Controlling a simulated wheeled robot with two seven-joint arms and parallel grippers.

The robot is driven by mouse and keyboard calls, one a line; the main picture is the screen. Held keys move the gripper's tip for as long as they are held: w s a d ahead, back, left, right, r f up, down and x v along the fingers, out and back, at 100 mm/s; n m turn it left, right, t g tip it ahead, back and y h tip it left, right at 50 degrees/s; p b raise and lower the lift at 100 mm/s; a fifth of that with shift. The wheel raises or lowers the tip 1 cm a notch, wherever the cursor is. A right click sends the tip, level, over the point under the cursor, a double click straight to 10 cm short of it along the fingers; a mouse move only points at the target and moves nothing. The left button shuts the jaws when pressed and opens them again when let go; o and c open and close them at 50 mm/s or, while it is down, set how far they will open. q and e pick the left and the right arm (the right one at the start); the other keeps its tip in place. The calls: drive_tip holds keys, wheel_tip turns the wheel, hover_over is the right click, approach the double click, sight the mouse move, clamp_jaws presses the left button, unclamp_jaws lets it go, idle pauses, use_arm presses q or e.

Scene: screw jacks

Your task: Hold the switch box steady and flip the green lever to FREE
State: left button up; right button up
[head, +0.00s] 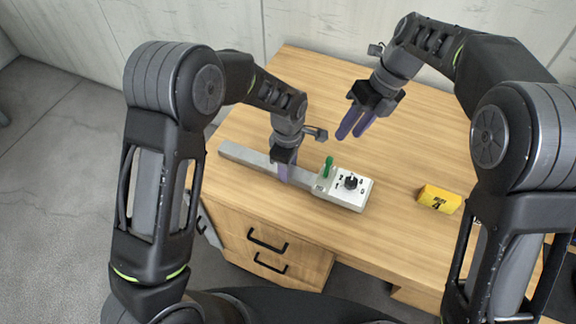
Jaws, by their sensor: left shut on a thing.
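The switch box (347,199) lies on the wooden desk near its front edge, a long grey bar with a white panel at its right end. The green lever (328,166) stands upright at the left of the panel, and a black knob (351,181) sits among printed numbers to its right. My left gripper (284,175) points down and is shut on the grey bar, left of the lever. My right gripper (355,128) is in the air above and behind the panel, apart from the lever. Its two purple fingers show a narrow gap and hold nothing visible. The FREE marking is too small to read.
A yellow block (439,199) with dark print sits on the desk to the right of the switch box. The desk (300,75) is clear behind the box. Drawers with black handles (268,241) are below the front edge. A pale wall stands behind.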

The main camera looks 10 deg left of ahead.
use_arm(q)
clamp_jaws()
idle(0.4)
